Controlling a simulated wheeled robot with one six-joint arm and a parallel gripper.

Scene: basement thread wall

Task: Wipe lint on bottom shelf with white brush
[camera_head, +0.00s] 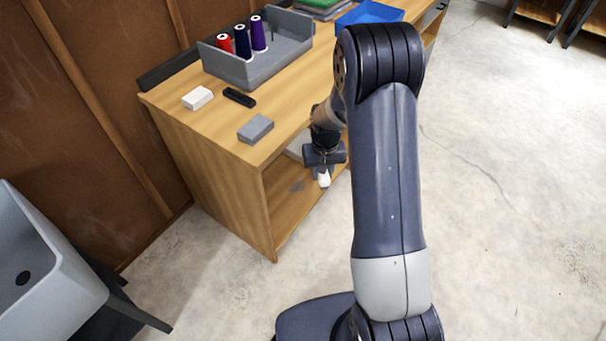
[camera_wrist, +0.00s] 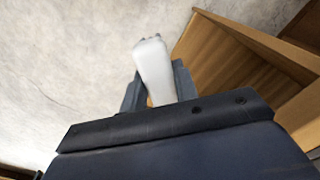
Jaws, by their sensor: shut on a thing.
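My gripper (camera_head: 323,168) is at the open front of the wooden bench, below its top. It is shut on the white brush (camera_head: 324,179). In the wrist view the white brush (camera_wrist: 154,70) sticks out between the two fingers of my gripper (camera_wrist: 160,85), with small grey tips at its far end. The bottom shelf (camera_head: 283,205) lies inside the bench, and a dark grey patch of lint (camera_head: 297,186) shows on it, left of the brush. My arm hides the shelf's right part.
On the bench top (camera_head: 180,111) are a grey tray (camera_head: 250,72) with thread spools, a white block (camera_head: 197,98), a black object (camera_head: 239,97), a grey block (camera_head: 255,129) and a blue bin (camera_head: 370,13). A grey sink (camera_head: 40,265) stands at left. The floor at right is clear.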

